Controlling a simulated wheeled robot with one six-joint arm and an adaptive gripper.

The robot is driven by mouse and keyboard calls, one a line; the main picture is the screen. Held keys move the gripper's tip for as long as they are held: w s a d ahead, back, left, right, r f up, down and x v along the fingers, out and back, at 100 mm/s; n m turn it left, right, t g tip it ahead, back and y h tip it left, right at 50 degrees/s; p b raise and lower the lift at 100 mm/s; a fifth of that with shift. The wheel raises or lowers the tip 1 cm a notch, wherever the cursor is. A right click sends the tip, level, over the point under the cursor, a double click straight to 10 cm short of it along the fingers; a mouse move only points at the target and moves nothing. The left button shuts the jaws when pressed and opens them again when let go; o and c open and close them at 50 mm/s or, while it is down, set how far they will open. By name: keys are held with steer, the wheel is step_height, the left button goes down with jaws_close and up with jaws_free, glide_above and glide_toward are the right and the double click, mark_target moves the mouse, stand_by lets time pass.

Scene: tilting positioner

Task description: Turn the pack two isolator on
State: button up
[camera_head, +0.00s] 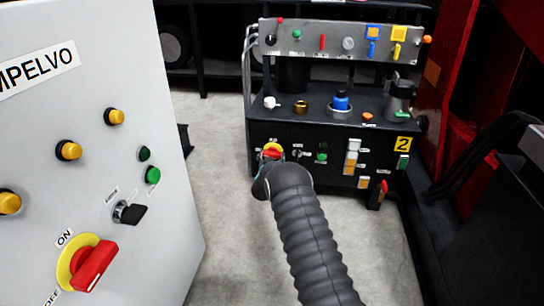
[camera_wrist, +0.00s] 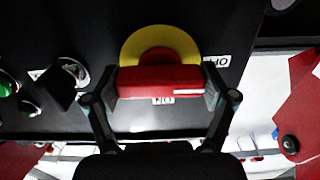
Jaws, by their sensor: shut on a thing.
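The pack two isolator (camera_head: 272,150) is a red handle on a yellow disc, at the upper left of the black front panel marked 2. In the wrist view its red handle (camera_wrist: 158,80) lies level across the yellow disc (camera_wrist: 160,40). A white mark shows near the handle's right end, on the side of the OFF label. The ON label is upside down below the handle. My gripper (camera_wrist: 160,88) is shut on the handle, with one finger at each end. In the head view my arm partly hides the isolator and gripper.
A grey cabinet (camera_head: 120,190) on the left carries another red and yellow isolator (camera_head: 90,265) and yellow buttons. A dark selector knob (camera_wrist: 70,80) sits beside the held handle. A red structure (camera_head: 460,100) stands on the right. Grey floor (camera_head: 215,150) is clear between the cabinets.

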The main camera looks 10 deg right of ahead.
steer(key=m, duration=0.4)
steer(key=shift+m, duration=0.3)
steer(key=m, duration=0.9)
steer(key=shift+m, duration=1.9)
steer(key=o, duration=1)
steer(key=shift+d, duration=0.15)
steer(key=shift+s+a, duration=0.1)
steer(key=shift+a, duration=0.1)
steer(key=v, duration=1.2)
